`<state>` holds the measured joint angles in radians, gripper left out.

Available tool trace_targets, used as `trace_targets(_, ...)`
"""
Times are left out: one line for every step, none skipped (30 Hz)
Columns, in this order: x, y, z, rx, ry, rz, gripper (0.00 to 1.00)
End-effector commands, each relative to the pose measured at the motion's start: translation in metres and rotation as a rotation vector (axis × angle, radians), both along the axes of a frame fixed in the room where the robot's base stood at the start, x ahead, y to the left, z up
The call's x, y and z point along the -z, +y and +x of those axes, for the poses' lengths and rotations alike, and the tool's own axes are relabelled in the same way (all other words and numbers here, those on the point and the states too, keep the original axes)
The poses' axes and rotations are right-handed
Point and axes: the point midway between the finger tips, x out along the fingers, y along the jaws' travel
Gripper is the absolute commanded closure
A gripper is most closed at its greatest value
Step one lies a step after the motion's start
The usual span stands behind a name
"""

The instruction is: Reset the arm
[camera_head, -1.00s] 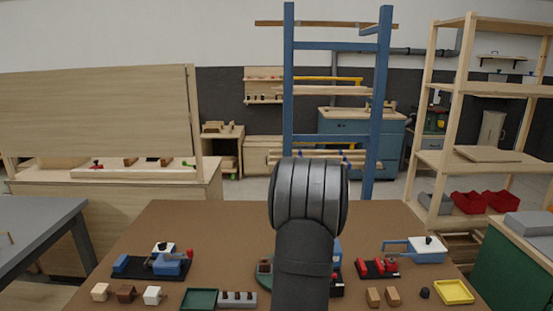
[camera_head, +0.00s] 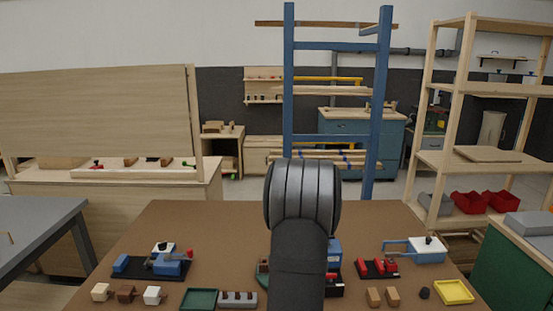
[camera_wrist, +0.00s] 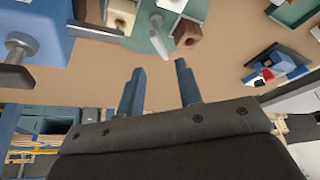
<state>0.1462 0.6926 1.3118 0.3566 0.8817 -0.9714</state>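My gripper (camera_wrist: 160,85) shows in the wrist view with its two blue-grey fingers apart and nothing between them. It is over the brown table (camera_head: 215,230), near a round green plate (camera_wrist: 152,38) that carries a brown wooden block (camera_wrist: 187,33). In the head view my dark arm stands in the middle and hides the gripper and most of that plate.
A blue vise-like device (camera_head: 165,262) on a black base is at the left. Wooden blocks (camera_head: 126,293), a green tray (camera_head: 200,299) and a yellow tray (camera_head: 455,291) line the front edge. A blue-and-white device (camera_head: 425,250) is at the right. The table's back middle is clear.

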Motion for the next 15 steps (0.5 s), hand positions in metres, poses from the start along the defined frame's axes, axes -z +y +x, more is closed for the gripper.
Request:
trace_targets(-0.011, -0.003, -0.003, 0.001, -0.003, 0.0, 0.67)
trace_targets(-0.017, -0.005, -0.005, 0.001, -0.003, -0.001, 0.67)
trace_targets(-0.024, -0.007, -0.008, 0.001, -0.002, -0.002, 0.67)
trace_targets(-0.03, -0.008, -0.01, 0.001, -0.002, -0.002, 0.67)
trace_targets(-0.035, -0.009, -0.011, 0.001, -0.003, -0.001, 0.67)
trace_targets(-0.043, -0.011, -0.014, 0.001, -0.002, -0.002, 0.67)
trace_targets(-0.048, -0.012, -0.016, 0.0, -0.002, -0.001, 0.67)
trace_targets(-0.054, -0.014, -0.018, 0.0, -0.003, -0.001, 0.67)
trace_targets(-0.061, -0.015, -0.02, 0.0, -0.002, -0.001, 0.67)
trace_targets(-0.067, -0.017, -0.022, 0.0, -0.002, -0.001, 0.67)
trace_targets(-0.073, -0.018, -0.024, 0.0, -0.003, -0.001, 0.67)
trace_targets(-0.08, -0.02, -0.026, 0.0, -0.002, -0.001, 0.67)
trace_targets(-0.085, -0.022, -0.028, 0.0, -0.003, -0.001, 0.67)
trace_targets(-0.091, -0.023, -0.03, 0.0, -0.003, -0.001, 0.67)
trace_targets(-0.098, -0.025, -0.032, 0.0, -0.003, -0.001, 0.67)
